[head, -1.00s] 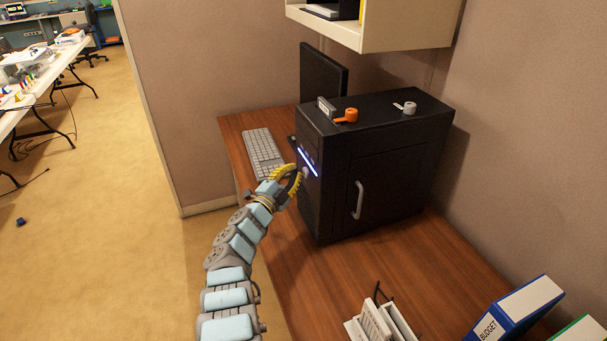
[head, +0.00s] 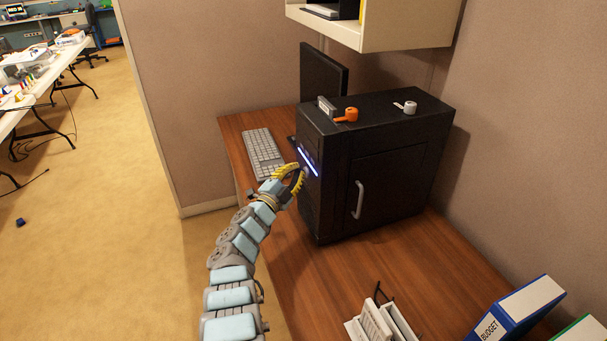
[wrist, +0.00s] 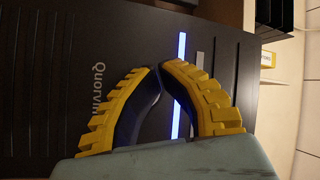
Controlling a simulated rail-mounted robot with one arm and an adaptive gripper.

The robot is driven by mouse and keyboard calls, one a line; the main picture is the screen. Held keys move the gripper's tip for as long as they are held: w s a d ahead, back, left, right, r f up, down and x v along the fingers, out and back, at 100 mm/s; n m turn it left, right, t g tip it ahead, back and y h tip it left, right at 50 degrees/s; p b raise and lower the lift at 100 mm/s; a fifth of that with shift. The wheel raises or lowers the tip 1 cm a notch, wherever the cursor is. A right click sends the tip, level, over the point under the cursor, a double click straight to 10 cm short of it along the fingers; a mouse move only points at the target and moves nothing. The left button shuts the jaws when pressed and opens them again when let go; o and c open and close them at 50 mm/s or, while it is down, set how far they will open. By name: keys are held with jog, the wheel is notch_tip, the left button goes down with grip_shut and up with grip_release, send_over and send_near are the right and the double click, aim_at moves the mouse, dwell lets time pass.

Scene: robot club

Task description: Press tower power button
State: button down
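The black computer tower (head: 390,165) stands on the wooden desk, its narrow front facing left. A lit blue-white strip (head: 308,161) runs across that front, and it also shows upright in the wrist view (wrist: 179,112). My gripper (head: 301,173) is at the front panel just below the strip. In the wrist view its yellow fingers (wrist: 160,68) curve together, tips almost meeting and nothing seen between them. The tips are close to the panel; I cannot tell whether they touch. The power button is mostly hidden by the fingers, with only a pale trace beside the tips in the head view.
An orange part (head: 347,115) and a white part (head: 408,107) lie on top. A shelf (head: 400,30) hangs above. A blue binder (head: 515,309) stands at the front right.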

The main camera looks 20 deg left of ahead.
dwell(0.4)
jog(key=shift+s+a+p, duration=0.45)
jog(key=shift+s+a, duration=0.05)
jog(key=shift+a, duration=0.15)
jog(key=s+a, duration=0.1)
jog(key=a, duration=0.1)
jog(key=s+a+p, duration=0.1)
jog(key=s+a, duration=0.1)
jog(key=shift+s+a, duration=0.3)
jog(key=shift+a, duration=0.1)
dwell(0.3)
